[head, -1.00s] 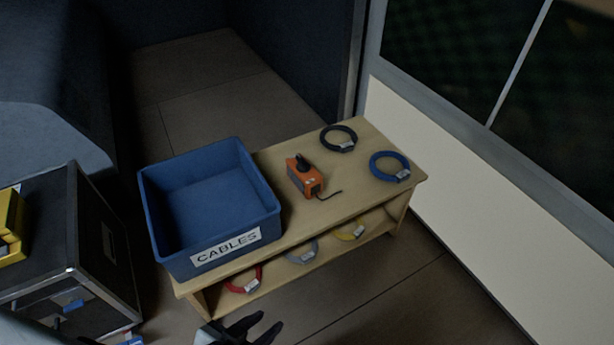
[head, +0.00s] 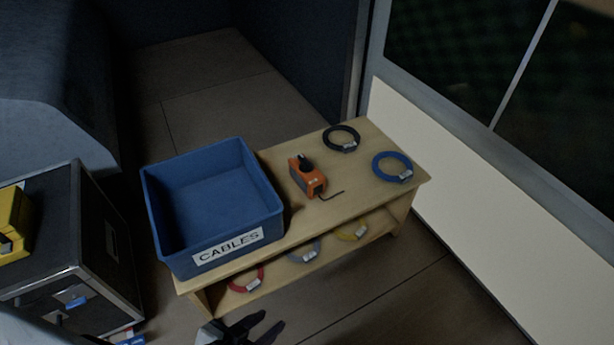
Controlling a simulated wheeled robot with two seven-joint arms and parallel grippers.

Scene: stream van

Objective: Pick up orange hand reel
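The orange hand reel (head: 309,181) stands on the top of the wooden bench, right of the blue bin. It is a small orange box with a black knob on top and a short dark cable end lying to its right. My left gripper (head: 268,330) is at the bottom edge of the head view, in front of the bench and well apart from the reel. Its two dark fingers are spread, with nothing seen between them. My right gripper is not in view.
A blue bin (head: 160,228) labelled CABLES stands on the bench (head: 335,206). A black cable coil (head: 328,146) and a blue one (head: 377,174) lie right of the reel. Red, grey and yellow coils lie on the lower shelf. A black case (head: 100,262) stands left; a wall closes the right.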

